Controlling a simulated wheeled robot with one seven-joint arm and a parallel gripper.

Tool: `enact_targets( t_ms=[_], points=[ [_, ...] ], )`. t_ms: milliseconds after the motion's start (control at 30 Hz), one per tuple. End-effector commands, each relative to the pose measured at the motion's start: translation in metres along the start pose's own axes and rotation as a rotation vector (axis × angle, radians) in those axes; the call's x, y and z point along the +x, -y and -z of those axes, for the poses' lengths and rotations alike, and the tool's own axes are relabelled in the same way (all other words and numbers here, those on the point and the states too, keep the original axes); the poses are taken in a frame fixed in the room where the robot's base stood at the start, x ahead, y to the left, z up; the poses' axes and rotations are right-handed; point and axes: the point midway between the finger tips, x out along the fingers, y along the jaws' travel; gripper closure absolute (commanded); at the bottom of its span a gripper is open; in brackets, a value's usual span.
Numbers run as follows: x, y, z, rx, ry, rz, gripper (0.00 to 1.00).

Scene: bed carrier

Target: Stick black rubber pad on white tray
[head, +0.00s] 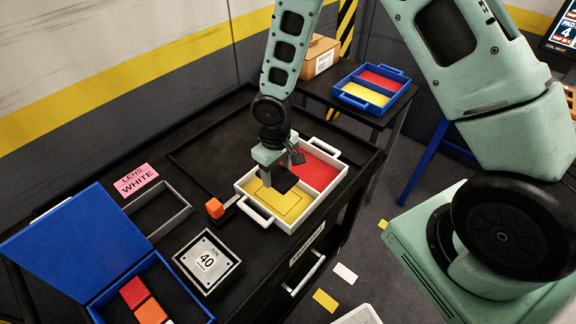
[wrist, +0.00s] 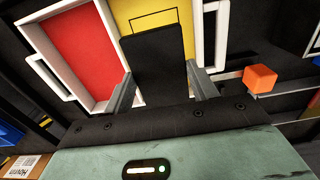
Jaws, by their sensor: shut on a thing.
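The white tray (head: 318,208) sits on the black cart, with a yellow compartment (head: 272,202) at the near left and a red compartment (head: 318,170) at the far right. The tray also shows in the wrist view (wrist: 78,23). My gripper (head: 283,172) is over the tray. It is shut on the black rubber pad (head: 284,181), which also shows between the fingers in the wrist view (wrist: 153,55). The pad is over the yellow compartment, near the divider. A thin rectangular outline shows on the yellow floor, partly hidden by the pad. I cannot tell whether the pad touches the floor.
An orange cube (head: 215,208) is beside the tray's left handle. A block marked 40 (head: 207,262), an open blue case (head: 75,245), an empty dark frame (head: 160,212) and a pink lens sign (head: 136,180) are on the cart. A blue tray (head: 372,88) stands on another table.

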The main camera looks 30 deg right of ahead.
Motion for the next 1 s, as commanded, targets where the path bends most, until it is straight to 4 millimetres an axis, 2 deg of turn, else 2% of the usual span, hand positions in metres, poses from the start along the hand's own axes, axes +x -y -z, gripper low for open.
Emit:
enact_targets(
  t_ms=[467,1000],
  points=[
    [0.002,0.0,0.0,0.0,0.0,0.0,0.59],
    [0.038,0.0,0.0,-0.001,0.001,-0.001,0.59]
  ],
)
